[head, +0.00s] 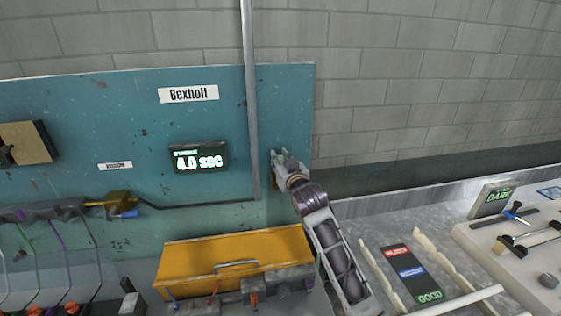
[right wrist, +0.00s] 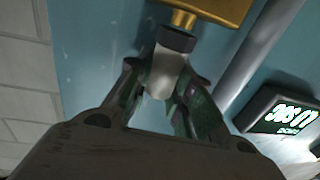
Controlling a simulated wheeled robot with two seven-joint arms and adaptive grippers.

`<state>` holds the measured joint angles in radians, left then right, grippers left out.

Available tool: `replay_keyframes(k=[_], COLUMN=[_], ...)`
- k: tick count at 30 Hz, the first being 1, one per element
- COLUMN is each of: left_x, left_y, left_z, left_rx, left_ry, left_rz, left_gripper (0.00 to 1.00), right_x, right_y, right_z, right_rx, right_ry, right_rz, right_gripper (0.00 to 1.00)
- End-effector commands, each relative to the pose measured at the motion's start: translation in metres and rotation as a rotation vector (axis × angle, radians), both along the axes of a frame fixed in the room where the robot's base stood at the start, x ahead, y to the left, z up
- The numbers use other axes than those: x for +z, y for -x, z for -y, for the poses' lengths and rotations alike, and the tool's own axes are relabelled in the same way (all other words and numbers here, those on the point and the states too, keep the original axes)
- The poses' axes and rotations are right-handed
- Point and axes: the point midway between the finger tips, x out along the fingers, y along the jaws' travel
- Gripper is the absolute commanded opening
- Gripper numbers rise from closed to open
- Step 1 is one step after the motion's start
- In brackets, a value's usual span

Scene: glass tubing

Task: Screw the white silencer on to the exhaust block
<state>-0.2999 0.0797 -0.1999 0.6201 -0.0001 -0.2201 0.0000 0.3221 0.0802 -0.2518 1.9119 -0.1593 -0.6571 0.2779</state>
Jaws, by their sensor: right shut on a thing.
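The white silencer (right wrist: 163,78) has a dark collar at its top end and sits between the two fingers of my right gripper (right wrist: 160,92) in the right wrist view. The gripper is shut on it. The brass exhaust block (right wrist: 222,8) is at the top of that view, with a short brass stub pointing at the collar. Collar and stub are in line or nearly so; I cannot tell whether they are threaded together. In the head view my right gripper (head: 279,158) is at the panel's right edge and hides the silencer and most of the block. My left gripper is out of view.
The teal panel (head: 130,110) carries a grey vertical pipe (head: 250,100) just left of the gripper and a lit display (head: 199,159) reading 4.0 sec. A yellow box (head: 235,262) stands below. A bench (head: 460,240) with a parts mat (head: 410,272) lies right.

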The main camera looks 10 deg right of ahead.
Motion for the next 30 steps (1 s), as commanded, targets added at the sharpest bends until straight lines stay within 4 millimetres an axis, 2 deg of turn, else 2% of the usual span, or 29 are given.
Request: replay_keyframes(k=[15, 16, 21, 30], left_x=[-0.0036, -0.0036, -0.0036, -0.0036], left_y=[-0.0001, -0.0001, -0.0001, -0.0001], left_z=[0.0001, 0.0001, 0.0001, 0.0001], left_rx=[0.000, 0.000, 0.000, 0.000], left_ry=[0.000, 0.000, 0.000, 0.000], left_rz=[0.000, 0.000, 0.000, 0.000], left_gripper=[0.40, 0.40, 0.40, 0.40], right_x=[0.0036, 0.0036, 0.0024, 0.0009], right_y=[0.0006, 0.0006, 0.0006, 0.0005], right_z=[0.0000, 0.0000, 0.0002, 0.0005], right_rx=[-0.054, -0.054, -0.054, -0.054], right_ry=[-0.002, -0.002, -0.001, -0.001], right_rz=[0.006, 0.006, 0.003, 0.001], right_gripper=[0.00, 0.23, 0.44, 0.44])
